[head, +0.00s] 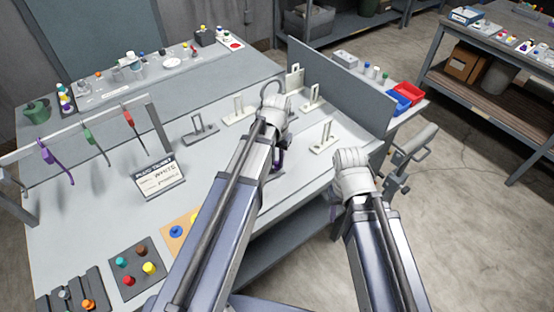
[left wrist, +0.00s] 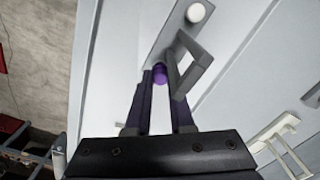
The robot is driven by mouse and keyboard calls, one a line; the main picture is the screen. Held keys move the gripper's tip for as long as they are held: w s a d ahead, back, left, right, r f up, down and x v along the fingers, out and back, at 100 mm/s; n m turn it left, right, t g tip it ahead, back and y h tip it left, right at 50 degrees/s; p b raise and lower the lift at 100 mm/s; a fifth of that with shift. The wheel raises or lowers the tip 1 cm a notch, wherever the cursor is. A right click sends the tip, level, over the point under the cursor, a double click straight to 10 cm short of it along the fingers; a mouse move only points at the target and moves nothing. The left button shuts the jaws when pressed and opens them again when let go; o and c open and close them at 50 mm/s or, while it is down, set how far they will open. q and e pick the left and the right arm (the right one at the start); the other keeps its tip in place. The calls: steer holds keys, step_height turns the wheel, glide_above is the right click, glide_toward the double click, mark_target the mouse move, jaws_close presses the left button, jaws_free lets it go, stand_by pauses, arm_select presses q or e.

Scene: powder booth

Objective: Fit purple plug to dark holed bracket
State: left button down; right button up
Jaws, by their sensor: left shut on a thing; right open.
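My left gripper (head: 277,165) is over the grey bench toward its right side, and its dark fingers point down. In the left wrist view it is shut on the purple plug (left wrist: 160,72), which shows between the fingertips. Right beside the plug stands the dark holed bracket (left wrist: 186,72), with an upright frame on a flat base. A pale round spot shows on the base. I cannot tell whether the plug touches the bracket, and the hole is not clear. My right gripper (head: 333,210) is low beside the bench's front edge, mostly hidden by its wrist, and holds nothing visible.
Another dark bracket (head: 200,132) and pale brackets (head: 323,140) stand around on the bench. A grey divider panel (head: 340,85) runs along the right. A rack with hanging coloured tools (head: 88,140), a sign (head: 158,179) and a dark plug tray (head: 136,268) lie left.

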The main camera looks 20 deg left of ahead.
arm_select(q)
steer(key=shift+f, duration=0.25)
steer(key=c, duration=0.7)
jaws_free()
steer(key=shift+r, duration=0.15)
step_height(320, 180, up, 8)
steer(key=p, duration=0.7)
steer(key=shift+f+p, duration=0.2)
steer(key=shift+p, duration=0.1)
